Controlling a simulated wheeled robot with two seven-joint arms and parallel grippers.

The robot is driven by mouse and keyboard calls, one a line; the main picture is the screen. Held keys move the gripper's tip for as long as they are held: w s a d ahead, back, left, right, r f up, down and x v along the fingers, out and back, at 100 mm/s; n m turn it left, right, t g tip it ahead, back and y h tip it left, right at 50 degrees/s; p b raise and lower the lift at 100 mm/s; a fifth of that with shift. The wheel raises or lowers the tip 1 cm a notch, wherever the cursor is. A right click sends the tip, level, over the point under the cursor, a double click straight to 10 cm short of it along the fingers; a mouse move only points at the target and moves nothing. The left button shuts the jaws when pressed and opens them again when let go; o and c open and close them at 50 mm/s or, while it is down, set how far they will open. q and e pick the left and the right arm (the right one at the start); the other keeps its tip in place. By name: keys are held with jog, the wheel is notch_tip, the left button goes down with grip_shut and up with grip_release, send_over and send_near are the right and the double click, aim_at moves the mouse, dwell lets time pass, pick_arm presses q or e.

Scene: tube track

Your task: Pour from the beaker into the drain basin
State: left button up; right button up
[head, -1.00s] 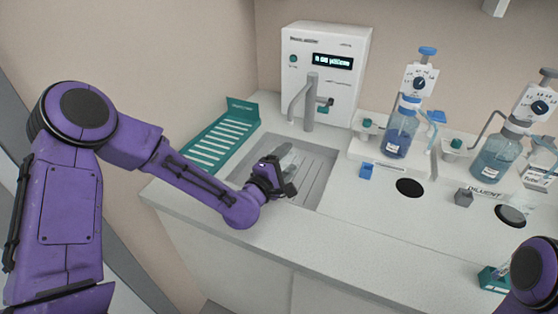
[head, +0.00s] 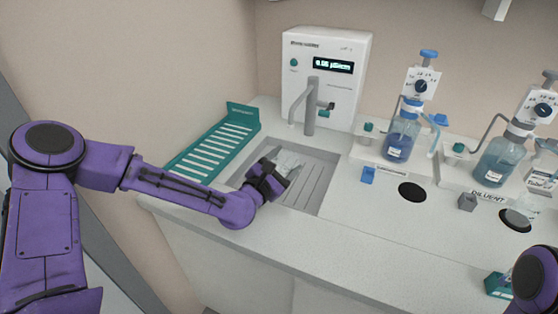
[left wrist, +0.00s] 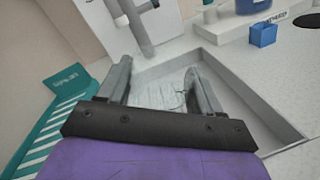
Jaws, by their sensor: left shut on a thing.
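The clear beaker (head: 288,160) is over the recessed grey drain basin (head: 316,186) and looks tilted. My left gripper (head: 272,176) is shut on it. In the left wrist view the beaker (left wrist: 160,92) shows faintly between the two grey fingers, with the basin (left wrist: 250,105) behind and to the right. I cannot make out any liquid in it or a stream. Part of my right arm shows at the lower right corner, but its gripper is not visible.
A white unit with a lit display (head: 334,67) and a grey tap (head: 310,105) stands behind the basin. A teal slotted rack (head: 217,142) lies left. Blue-liquid dispenser bottles (head: 402,135) and round counter holes (head: 412,192) are to the right.

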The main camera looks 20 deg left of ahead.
pick_arm(q)
jog(key=shift+r+n, duration=0.6)
jog(key=shift+n, duration=0.2)
jog(key=a+n+b, duration=0.2)
jog(key=n, duration=0.1)
jog(key=shift+w+a+f+n, duration=0.15)
jog(key=shift+w+f+n, duration=0.05)
jog(key=shift+f+n, duration=0.1)
jog(key=shift+w+a+r+n+b, duration=0.1)
jog(key=shift+a+r+n+b, duration=0.05)
jog(key=shift+n+b, duration=0.35)
jog(key=shift+r, duration=0.2)
